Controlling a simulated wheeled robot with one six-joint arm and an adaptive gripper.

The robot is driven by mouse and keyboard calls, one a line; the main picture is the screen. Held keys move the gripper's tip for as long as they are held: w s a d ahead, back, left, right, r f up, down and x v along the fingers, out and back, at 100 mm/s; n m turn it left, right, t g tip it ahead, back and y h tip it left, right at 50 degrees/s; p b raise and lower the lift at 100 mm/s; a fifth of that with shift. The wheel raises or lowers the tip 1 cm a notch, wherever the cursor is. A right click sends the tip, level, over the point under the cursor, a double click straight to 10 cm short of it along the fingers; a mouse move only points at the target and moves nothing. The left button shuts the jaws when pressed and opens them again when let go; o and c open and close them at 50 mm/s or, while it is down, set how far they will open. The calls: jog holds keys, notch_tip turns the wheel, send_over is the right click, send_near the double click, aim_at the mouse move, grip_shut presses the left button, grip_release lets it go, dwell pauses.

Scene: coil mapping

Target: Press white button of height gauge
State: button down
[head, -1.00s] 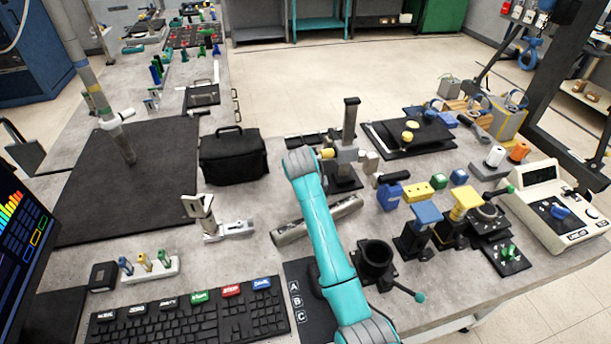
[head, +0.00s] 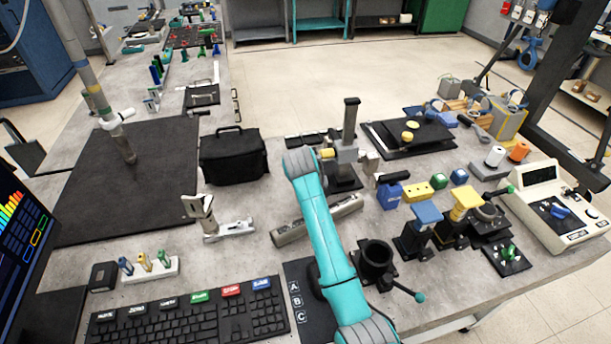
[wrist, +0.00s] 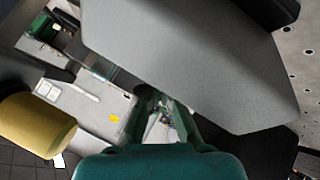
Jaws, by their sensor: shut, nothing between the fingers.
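The height gauge (head: 349,122) stands on the table in the head view, with a dark upright column, a grey slider block and a yellow knob (head: 326,153) on its left side. In the wrist view a large grey block (wrist: 190,60), apparently the gauge's slider, fills the upper middle, and the yellow knob (wrist: 36,125) is at the left. My gripper (wrist: 158,98) is shut and empty, its dark green fingers just below the grey block's edge. I cannot tell whether they touch it. The white button cannot be made out in either view. My arm hides the gripper in the head view.
A black bag (head: 233,157) stands left of the gauge. A black plate with a yellow-topped part (head: 409,136) is at its right. Yellow and blue blocks (head: 419,190), small stands and a black cup-like holder (head: 375,262) crowd the right. A keyboard (head: 190,315) lies in front.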

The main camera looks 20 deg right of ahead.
jog(key=shift+f, duration=0.1)
dwell(0.3)
jog(key=shift+f, duration=0.3)
jog(key=shift+s+f, duration=0.25)
jog(key=shift+f, duration=0.65)
dwell(0.9)
jog(key=shift+r, duration=0.35)
dwell(0.6)
jog(key=shift+w+r, duration=0.2)
jog(key=shift+r, duration=2.55)
